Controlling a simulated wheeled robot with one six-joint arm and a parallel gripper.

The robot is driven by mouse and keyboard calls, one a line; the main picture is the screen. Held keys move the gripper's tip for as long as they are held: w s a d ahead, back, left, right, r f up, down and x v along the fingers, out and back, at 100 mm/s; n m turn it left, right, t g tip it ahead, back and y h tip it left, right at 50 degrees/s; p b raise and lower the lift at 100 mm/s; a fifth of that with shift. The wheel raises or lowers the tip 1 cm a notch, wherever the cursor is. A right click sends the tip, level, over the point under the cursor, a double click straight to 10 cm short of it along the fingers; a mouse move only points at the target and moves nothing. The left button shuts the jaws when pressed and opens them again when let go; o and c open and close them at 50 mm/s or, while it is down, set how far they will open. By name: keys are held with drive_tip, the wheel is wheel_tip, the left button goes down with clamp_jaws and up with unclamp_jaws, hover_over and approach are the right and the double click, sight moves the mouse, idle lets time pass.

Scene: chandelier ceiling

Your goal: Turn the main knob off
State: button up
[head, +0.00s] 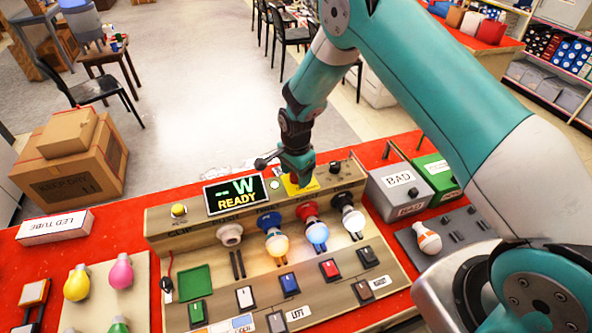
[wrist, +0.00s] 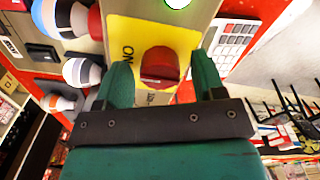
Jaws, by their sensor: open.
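The main knob (wrist: 160,65) is red and sits on a yellow plate (wrist: 128,32) with "ON" lettering, seen in the wrist view. My gripper (wrist: 162,78) is open, with one green finger on each side of the knob. Gaps show between the knob and both fingers, so I cannot see any contact. In the head view my gripper (head: 297,168) is over the yellow plate (head: 302,188) at the back of the tester board, and hides the knob there. The display (head: 235,194) left of it reads "W" and "READY".
The wooden tester board (head: 160,222) carries several bulbs, some glowing, and a row of switches. A grey "BAD" box (head: 400,190) and a green box (head: 437,172) stand to the right. Loose coloured bulbs lie at left. An LED tube box (head: 55,227) is on the red table.

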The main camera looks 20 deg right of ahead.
drive_tip(key=shift+c, duration=0.4)
drive_tip(key=c, duration=0.8)
drive_tip(key=shift+c, duration=0.2)
drive_tip(key=shift+f+n+b, duration=0.1)
drive_tip(key=shift+n+b, duration=0.25)
drive_tip(key=shift+n, duration=0.05)
drive_tip(key=n+b, duration=0.2)
drive_tip(key=shift+n, duration=0.3)
drive_tip(key=n+b, duration=0.3)
drive_tip(key=n, duration=0.2)
drive_tip(key=n+b, duration=0.2)
drive_tip(key=n, duration=0.3)
drive_tip(key=shift+n+b, duration=0.55)
drive_tip(key=shift+n, duration=1.75)
